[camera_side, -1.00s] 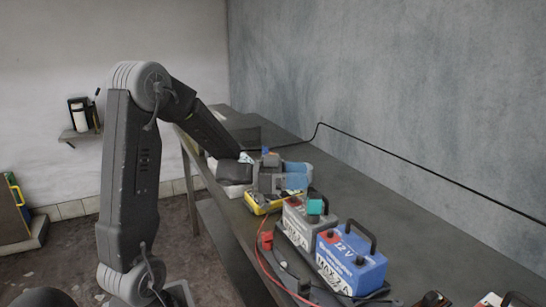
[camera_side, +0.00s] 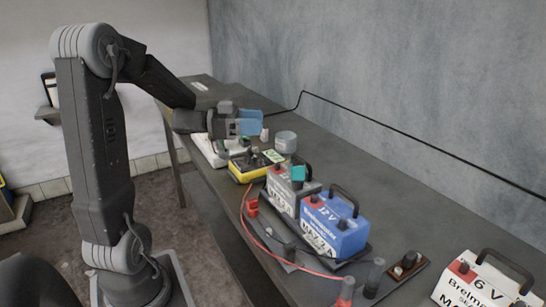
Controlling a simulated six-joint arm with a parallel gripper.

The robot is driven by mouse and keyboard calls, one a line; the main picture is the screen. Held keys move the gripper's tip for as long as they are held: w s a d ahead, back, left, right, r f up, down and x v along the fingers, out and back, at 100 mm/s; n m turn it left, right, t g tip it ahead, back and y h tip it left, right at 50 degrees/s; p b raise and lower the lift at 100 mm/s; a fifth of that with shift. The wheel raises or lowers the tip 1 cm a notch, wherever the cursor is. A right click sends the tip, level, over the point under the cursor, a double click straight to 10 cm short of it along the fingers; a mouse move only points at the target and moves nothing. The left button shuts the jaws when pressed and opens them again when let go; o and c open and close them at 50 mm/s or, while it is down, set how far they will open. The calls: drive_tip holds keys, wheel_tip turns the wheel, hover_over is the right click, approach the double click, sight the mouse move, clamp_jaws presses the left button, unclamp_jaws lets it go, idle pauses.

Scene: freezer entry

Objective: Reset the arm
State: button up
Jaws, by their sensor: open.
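My gripper (camera_side: 252,122) reaches over the workbench (camera_side: 390,205) from the left, its blue fingers pointing right. It is open, and I see nothing between the fingers. It hangs above and behind a yellow meter (camera_side: 245,172). A clear jar-like thing (camera_side: 286,142) stands on the bench just right of the fingertips. A white-based device (camera_side: 208,150) sits beneath my wrist and is partly hidden by it.
A grey battery (camera_side: 285,192) and a blue 12 V battery (camera_side: 332,225) stand in a dark holder, with a red cable (camera_side: 262,245) beside them. A white 6 V battery (camera_side: 475,283) is at front right. A black cable (camera_side: 375,120) runs along the wall. The far right bench surface is clear.

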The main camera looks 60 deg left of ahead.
drive_tip(key=w+d+r+n+y, duration=0.35)
drive_tip(key=d+n+y, duration=0.2)
drive_tip(key=y, duration=0.75)
drive_tip(key=s+d+f+g+h, duration=0.2)
drive_tip(key=s+d+f+g, duration=0.1)
drive_tip(key=s+d+g, duration=0.2)
drive_tip(key=s+d+f+g+h, duration=0.2)
drive_tip(key=s+d+f+g, duration=0.2)
drive_tip(key=s+d, duration=0.5)
drive_tip(key=s+g, duration=0.1)
drive_tip(key=s, duration=0.2)
drive_tip(key=shift+s, duration=0.35)
drive_tip(key=shift+r+n, duration=0.1)
drive_tip(key=shift+n, duration=0.15)
wheel_tip(320, 180, up, 6)
drive_tip(key=f+m+g, duration=0.1)
drive_tip(key=m+g, duration=0.5)
hover_over(298, 160)
wheel_tip(298, 160, down, 13)
drive_tip(key=shift+r, duration=0.15)
